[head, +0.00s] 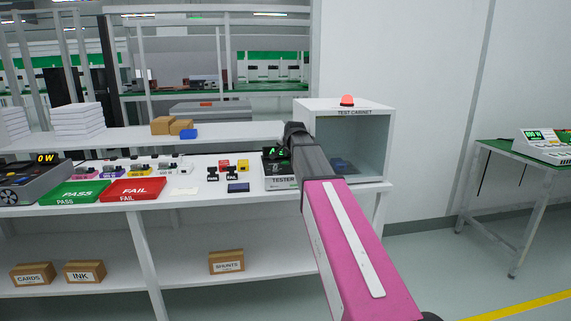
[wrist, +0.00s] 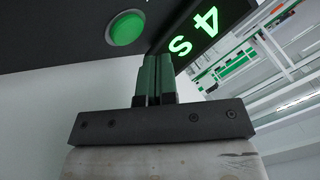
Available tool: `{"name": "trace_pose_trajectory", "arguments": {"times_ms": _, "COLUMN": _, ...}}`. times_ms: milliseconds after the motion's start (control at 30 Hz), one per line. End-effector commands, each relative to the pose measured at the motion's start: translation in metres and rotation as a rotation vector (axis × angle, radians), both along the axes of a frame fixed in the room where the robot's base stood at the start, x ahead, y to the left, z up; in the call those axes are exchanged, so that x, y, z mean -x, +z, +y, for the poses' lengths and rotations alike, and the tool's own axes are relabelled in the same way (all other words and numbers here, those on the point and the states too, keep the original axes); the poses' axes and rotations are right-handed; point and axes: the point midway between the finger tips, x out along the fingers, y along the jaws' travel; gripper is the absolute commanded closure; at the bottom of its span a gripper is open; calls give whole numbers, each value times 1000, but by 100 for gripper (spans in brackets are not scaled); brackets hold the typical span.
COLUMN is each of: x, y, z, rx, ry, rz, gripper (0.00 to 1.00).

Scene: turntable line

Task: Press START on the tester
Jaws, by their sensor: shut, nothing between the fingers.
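The tester (head: 282,184) stands on the white bench in the head view, beside the test cabinet, partly covered by my arm. Its dark face fills the top of the wrist view, with a round green button (wrist: 127,29) and a lit display (wrist: 200,38) with green characters. No START lettering is readable. My gripper (wrist: 155,58) is shut and empty, its green fingertips just below and right of the button in the wrist view, beside the display. I cannot tell whether the fingertips touch the face. In the head view my arm hides the fingers.
The white test cabinet (head: 350,110) with a red lamp (head: 347,100) stands close on the right. Left of the tester are small devices, a green PASS tray (head: 74,193) and a red FAIL tray (head: 133,190). A green-topped table (head: 520,152) is at far right.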

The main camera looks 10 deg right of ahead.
Motion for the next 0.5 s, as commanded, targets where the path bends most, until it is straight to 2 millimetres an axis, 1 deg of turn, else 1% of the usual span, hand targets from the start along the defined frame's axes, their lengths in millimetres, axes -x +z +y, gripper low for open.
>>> {"name": "trace_pose_trajectory", "arguments": {"times_ms": 300, "x": 0, "y": 28, "z": 0, "rx": 0, "ry": -1, "rz": -1, "gripper": 100}}
{"name": "trace_pose_trajectory", "arguments": {"times_ms": 500, "x": 0, "y": 37, "z": 0, "rx": 0, "ry": 0, "rz": 0, "gripper": 100}}
